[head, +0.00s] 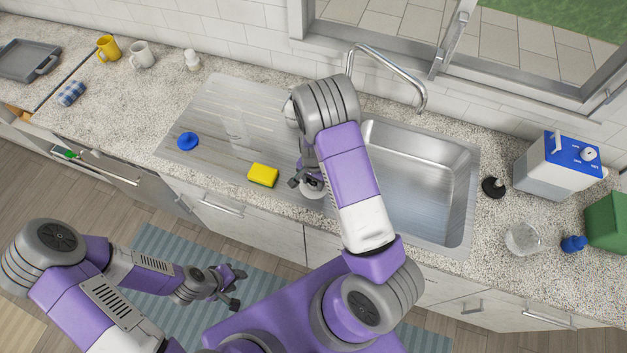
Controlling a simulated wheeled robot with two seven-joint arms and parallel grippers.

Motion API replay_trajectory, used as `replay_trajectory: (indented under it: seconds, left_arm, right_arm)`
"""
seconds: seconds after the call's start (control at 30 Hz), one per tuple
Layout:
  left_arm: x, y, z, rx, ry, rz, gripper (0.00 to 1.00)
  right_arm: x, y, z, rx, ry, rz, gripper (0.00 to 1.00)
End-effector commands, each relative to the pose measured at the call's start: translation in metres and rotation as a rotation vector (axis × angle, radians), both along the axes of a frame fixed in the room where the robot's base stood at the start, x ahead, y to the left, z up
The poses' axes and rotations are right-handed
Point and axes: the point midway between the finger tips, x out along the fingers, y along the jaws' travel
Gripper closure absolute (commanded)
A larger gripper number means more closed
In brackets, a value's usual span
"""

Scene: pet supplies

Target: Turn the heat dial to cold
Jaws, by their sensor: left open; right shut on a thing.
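A white box-shaped appliance with a blue top panel (563,160) stands on the counter at the right. A round white dial (590,154) sits on the panel; its setting is too small to read. My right gripper (303,182) is over the front edge of the sink unit, far left of the appliance. It is shut on a small whitish round thing (313,190), mostly hidden by the gripper and arm. My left gripper (232,286) is open and empty, low in front of the counter above the striped mat.
A yellow sponge (263,175) and a blue round thing (188,141) lie on the drainboard. The sink basin (415,190) looks empty. A black stopper (493,187), clear glass (522,238), blue item (573,244) and green box (608,222) surround the appliance. The faucet (395,65) stands behind.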

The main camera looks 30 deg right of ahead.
Motion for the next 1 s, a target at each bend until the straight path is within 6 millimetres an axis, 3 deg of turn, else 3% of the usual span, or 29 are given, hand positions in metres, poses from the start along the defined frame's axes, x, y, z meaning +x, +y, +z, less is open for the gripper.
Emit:
replay_trajectory:
  seconds: [1.0]
  left_arm:
    - [0.0,0.0,-0.045,0.0,0.0,0.0,0.57]
  right_arm:
    - [-0.002,-0.004,-0.001,0.0,-0.002,0.921,0.83]
